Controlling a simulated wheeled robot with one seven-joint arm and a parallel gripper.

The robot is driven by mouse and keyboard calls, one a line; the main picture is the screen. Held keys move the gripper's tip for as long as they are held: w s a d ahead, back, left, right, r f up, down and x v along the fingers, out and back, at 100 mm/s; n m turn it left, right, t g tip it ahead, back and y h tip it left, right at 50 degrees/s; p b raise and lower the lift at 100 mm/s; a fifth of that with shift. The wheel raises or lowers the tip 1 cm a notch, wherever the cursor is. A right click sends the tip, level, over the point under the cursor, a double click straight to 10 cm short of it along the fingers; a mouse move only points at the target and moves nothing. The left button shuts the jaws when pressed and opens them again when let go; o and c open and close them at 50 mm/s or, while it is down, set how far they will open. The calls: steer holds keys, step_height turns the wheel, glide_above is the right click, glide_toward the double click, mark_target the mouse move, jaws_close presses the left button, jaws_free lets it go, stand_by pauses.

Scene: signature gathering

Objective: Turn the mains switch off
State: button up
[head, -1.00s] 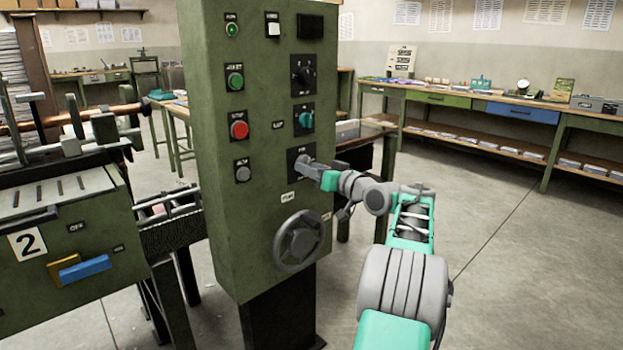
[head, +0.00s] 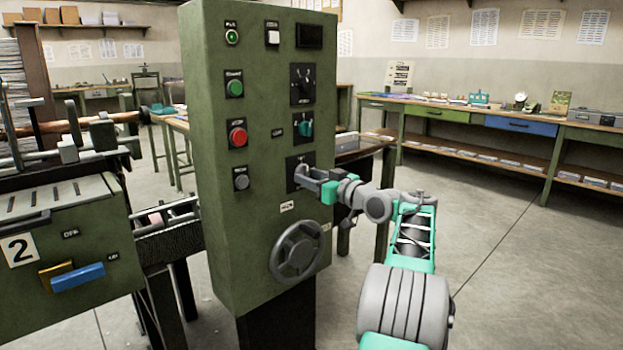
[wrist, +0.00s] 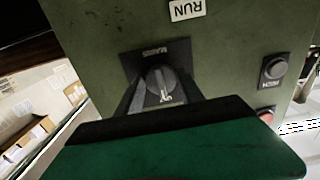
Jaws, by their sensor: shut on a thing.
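The mains switch is a dark rotary knob on a black square plate (head: 295,161), low on the right of the green control cabinet's front. In the wrist view the knob (wrist: 157,78) sits under an upside-down MAINS label, with a pale mark on its lower part. My gripper (head: 303,175) reaches it from the right and is shut on the knob. In the wrist view its two dark fingers flank the knob, and the green gripper body hides the area below. The knob's exact setting cannot be read in the head view.
On the cabinet (head: 215,215), a teal selector (head: 306,129) and a black selector (head: 303,82) sit above the switch. Green (head: 235,88) and red (head: 238,136) buttons are to the left. A handwheel (head: 297,251) projects below my gripper. The floor at right is open.

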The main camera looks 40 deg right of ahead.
steer(key=o, duration=1.4)
steer(key=shift+c, duration=0.2)
steer(key=shift+s, duration=0.1)
steer(key=s+p, duration=0.1)
steer(key=s, duration=0.6)
steer(key=shift+s, duration=0.35)
steer(key=shift+d, duration=0.15)
